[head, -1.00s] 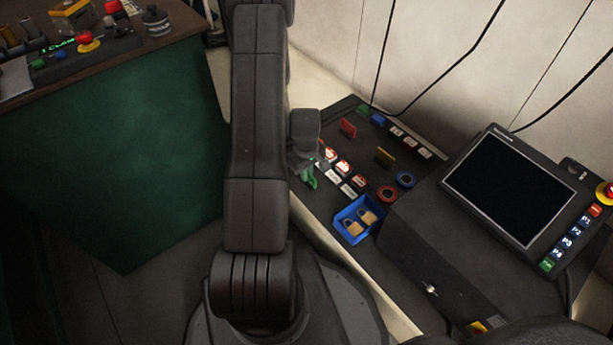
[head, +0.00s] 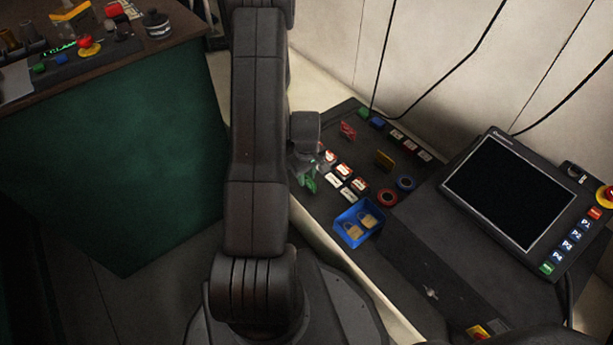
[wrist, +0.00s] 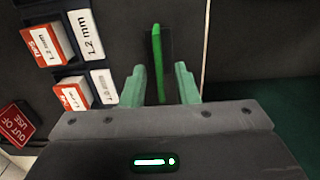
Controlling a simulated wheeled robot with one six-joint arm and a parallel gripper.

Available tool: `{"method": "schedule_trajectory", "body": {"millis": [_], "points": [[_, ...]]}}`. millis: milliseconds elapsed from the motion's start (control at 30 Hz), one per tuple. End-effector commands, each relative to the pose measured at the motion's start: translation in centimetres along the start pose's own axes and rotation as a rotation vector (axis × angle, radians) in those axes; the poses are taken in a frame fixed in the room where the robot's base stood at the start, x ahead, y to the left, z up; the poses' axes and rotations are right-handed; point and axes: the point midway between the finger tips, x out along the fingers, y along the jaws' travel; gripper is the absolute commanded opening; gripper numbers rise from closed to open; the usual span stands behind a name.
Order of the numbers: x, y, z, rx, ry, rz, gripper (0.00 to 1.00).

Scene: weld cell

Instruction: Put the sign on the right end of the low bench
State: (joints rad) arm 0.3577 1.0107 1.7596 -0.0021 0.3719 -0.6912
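A thin green upright plate (wrist: 158,62), seen edge-on with a dark patch beside it, stands between the green fingertips of my gripper (wrist: 160,85) in the wrist view. A gap shows on each side of it, so my gripper is open around or just above it. In the head view my gripper (head: 307,180) is over the left edge of the dark low bench (head: 325,215), partly hidden by my arm.
Red-and-white boxes (wrist: 72,93) with size labels lie beside my gripper. A blue tray (head: 352,236) holds padlocks. Red (head: 387,197) and blue rings (head: 405,183) are close by. A screen console (head: 510,190) fills the bench's right. A green-sided table (head: 120,160) stands left.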

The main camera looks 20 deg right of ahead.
Motion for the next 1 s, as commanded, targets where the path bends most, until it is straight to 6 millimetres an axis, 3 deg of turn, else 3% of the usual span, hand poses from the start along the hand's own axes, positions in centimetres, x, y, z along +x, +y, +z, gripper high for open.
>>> {"method": "schedule_trajectory", "body": {"millis": [33,300,500,1000], "points": [[-1.5,0.1,-0.1,0.000,0.002,0.002,0.28],[-7.5,0.0,0.0,0.000,0.002,0.001,0.28],[-10.3,0.0,0.0,0.000,0.001,0.001,0.28],[-11.1,0.0,0.0,0.000,0.000,0.000,0.28]]}}
